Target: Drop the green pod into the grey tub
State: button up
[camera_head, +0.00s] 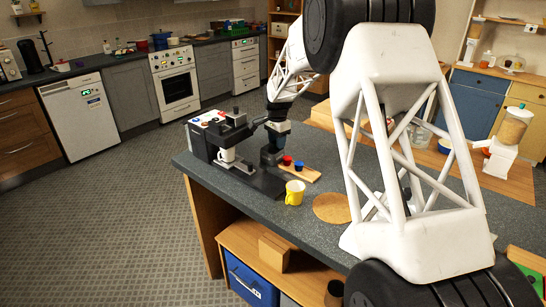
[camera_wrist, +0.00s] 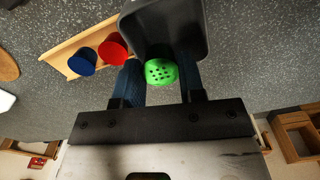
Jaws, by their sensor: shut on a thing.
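The green pod (camera_wrist: 159,72), with dark holes in its top, is between the two blue fingers of my gripper (camera_wrist: 160,64) in the wrist view. My gripper is shut on it. The dark grey tub (camera_wrist: 168,22) lies just beyond the fingertips in the wrist view, cut off by the top edge. The pod overlaps the tub's near edge in that picture; its height over the tub cannot be told. In the head view my gripper (camera_head: 273,150) is over the counter beside the coffee machine, and the pod cannot be made out there.
A wooden board (camera_head: 313,176) with a red pod (camera_wrist: 113,47) and a blue pod (camera_wrist: 83,62) lies close beside the tub. The black coffee machine (camera_head: 205,142) holds a white cup. A yellow mug (camera_head: 295,193) and a round cork mat (camera_head: 331,208) stand nearer the counter's front.

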jog(key=shift+f, duration=0.2)
jog(key=o, duration=1)
jog(key=shift+c, duration=0.2)
jog(key=shift+r, duration=3.95)
